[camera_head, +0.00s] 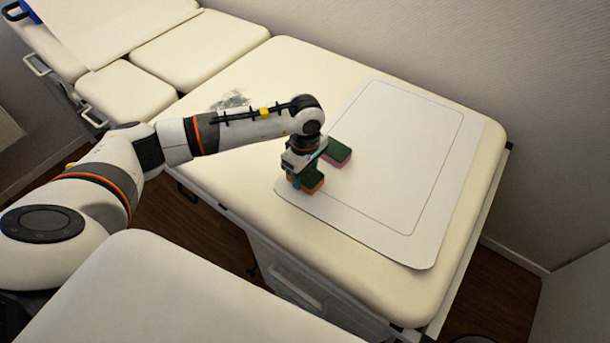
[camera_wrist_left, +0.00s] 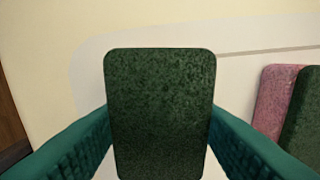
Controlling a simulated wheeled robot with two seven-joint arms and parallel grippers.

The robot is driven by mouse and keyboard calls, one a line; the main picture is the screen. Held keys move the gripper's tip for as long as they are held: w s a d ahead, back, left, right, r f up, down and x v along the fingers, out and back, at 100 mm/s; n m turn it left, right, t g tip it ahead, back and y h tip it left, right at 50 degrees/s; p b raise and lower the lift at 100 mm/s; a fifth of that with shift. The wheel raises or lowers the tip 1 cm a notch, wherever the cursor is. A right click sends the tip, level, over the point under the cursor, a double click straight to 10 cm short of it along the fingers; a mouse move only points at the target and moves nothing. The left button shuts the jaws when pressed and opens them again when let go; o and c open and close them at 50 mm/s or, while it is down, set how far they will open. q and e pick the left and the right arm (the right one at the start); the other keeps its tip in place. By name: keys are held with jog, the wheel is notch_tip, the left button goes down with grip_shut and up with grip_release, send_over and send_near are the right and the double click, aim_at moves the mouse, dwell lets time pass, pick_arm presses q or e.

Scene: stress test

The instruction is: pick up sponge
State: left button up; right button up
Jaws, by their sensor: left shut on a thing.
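My left gripper (camera_head: 305,180) is over the near left part of the white mat (camera_head: 390,170). It is shut on a sponge with a green top and orange sides (camera_head: 312,182). In the left wrist view the two teal fingers sit on either side of this sponge (camera_wrist_left: 160,110), whose dark green face fills the middle. A second sponge, green on top and pink below (camera_head: 337,152), lies on the mat just beyond the gripper. It also shows at the right edge of the left wrist view (camera_wrist_left: 279,95). I cannot tell whether the held sponge touches the mat. My right gripper is not in view.
The mat lies on a cream padded table (camera_head: 250,110). More cream padded sections (camera_head: 200,50) stand at the back left, and another cream surface (camera_head: 170,300) is in front. The mat's right part is clear.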

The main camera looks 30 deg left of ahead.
pick_arm(q)
notch_tip(320, 180, up, 10)
jog(key=shift+r, duration=0.1)
dwell(0.4)
